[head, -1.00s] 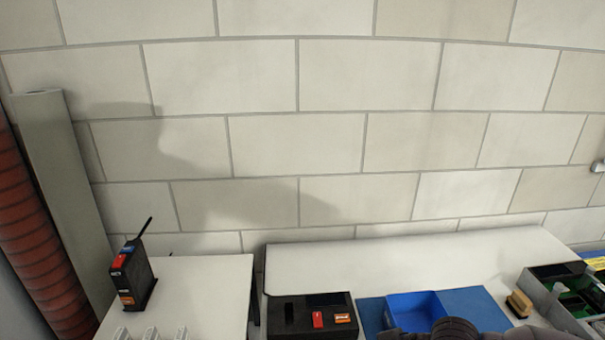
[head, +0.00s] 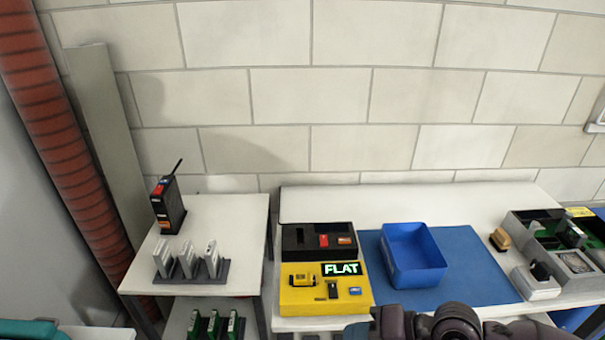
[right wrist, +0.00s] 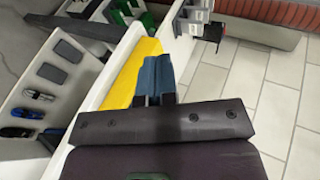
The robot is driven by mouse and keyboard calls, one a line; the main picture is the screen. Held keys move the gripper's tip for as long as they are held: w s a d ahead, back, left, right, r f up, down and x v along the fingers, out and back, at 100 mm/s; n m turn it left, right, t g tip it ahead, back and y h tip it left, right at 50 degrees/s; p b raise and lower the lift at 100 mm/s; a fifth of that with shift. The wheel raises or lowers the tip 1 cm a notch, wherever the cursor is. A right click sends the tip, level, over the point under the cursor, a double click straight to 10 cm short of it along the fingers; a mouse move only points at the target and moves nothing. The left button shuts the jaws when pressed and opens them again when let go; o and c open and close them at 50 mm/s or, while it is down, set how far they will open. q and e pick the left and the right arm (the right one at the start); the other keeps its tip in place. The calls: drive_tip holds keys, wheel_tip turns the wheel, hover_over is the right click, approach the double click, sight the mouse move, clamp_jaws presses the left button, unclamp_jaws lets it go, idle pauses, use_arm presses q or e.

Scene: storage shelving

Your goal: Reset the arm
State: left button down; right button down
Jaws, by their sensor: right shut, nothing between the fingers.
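My right arm comes in along the bottom of the head view. My right gripper (head: 357,330) is at the near edge of the white table, just below the yellow device, with its blue-grey fingertips pointing left. My left gripper is in neither view.
The white table holds a yellow device (head: 300,298) reading "FLAT", a black case (head: 300,240), a blue bin (head: 413,257) on a blue mat (head: 465,290), and a grey divided box (head: 520,228). A side table (head: 225,213) carries a black radio (head: 167,207). A red duct (head: 65,145) stands left.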

drive_tip(key=s+d+f+n+t+h, duration=0.1)
drive_tip(key=d+f+n+t+h, duration=0.25)
drive_tip(key=d+n+t, duration=0.45)
drive_tip(key=d+f+n+t+h, duration=0.3)
drive_tip(key=d+n+t+h, duration=0.15)
drive_tip(key=n, duration=0.65)
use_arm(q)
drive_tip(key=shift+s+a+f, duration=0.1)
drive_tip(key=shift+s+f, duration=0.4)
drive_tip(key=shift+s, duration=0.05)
use_arm(e)
drive_tip(key=s+d+f+m+g+h, duration=0.4)
drive_tip(key=s+f+m, duration=0.5)
drive_tip(key=m, duration=0.6)
drive_tip(key=shift+s+d+f+m+g, duration=0.25)
drive_tip(key=shift+s+d+m+g, duration=0.15)
drive_tip(key=shift+d, duration=0.4)
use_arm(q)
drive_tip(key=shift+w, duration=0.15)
